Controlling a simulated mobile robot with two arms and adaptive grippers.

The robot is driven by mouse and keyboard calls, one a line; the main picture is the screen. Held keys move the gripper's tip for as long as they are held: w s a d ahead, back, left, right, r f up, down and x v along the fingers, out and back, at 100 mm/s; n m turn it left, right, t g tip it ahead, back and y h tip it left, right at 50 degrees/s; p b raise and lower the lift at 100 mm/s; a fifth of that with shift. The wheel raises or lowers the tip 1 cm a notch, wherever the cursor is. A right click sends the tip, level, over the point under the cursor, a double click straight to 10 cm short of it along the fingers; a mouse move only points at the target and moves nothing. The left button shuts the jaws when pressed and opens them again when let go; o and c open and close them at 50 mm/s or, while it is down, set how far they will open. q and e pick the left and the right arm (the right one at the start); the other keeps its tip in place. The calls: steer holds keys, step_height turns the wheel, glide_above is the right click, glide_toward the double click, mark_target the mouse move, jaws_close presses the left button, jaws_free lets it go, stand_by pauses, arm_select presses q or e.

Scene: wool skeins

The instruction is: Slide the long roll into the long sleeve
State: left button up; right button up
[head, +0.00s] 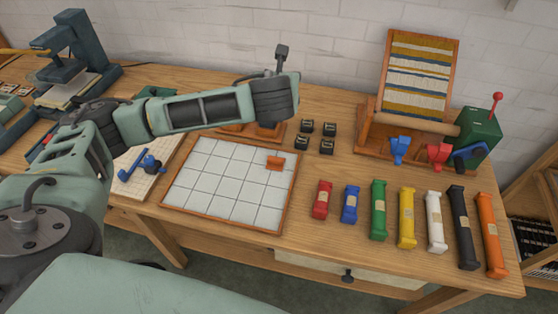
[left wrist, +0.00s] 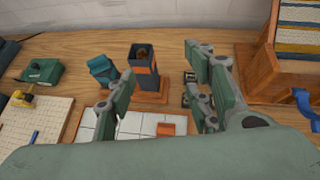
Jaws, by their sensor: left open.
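A row of wrapped rolls of rising length lies on the table at the right: red (head: 321,199), blue (head: 350,204), green (head: 378,210), yellow (head: 406,218), white (head: 435,222), black (head: 463,228) and orange (head: 490,235). The black and orange ones look longest. In the left wrist view a dark upright open-topped holder with an orange band (left wrist: 143,80) stands on a wooden base, with something brown inside its top. I cannot tell whether it is the long sleeve. My left gripper (left wrist: 160,68) is open and empty, above the tiled tray. My right gripper is not in view.
The white tiled tray (head: 187,205) holds a small orange piece (head: 274,163). A loom (head: 385,132) and green box (head: 480,135) are at the back right. A blue block (left wrist: 101,70) stands left of the holder.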

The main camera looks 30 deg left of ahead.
arm_select(q)
steer(key=d+f+n+g+y, duration=0.1)
steer(key=d+f+n+g, duration=0.1)
steer(key=d+f+g, duration=0.15)
steer(key=s+d+f+n+g+h, duration=0.1)
steer(key=s+n+g, duration=0.4)
steer(key=n, duration=0.5)
steer(key=s+d+f+n+g+h, duration=0.2)
steer(key=s+n+g, duration=0.3)
steer(key=s+n, duration=0.4)
steer(key=shift+d+f+n, duration=0.2)
steer(key=shift+d+n, duration=0.3)
steer(key=shift+d, duration=0.2)
steer(key=shift+s, duration=0.1)
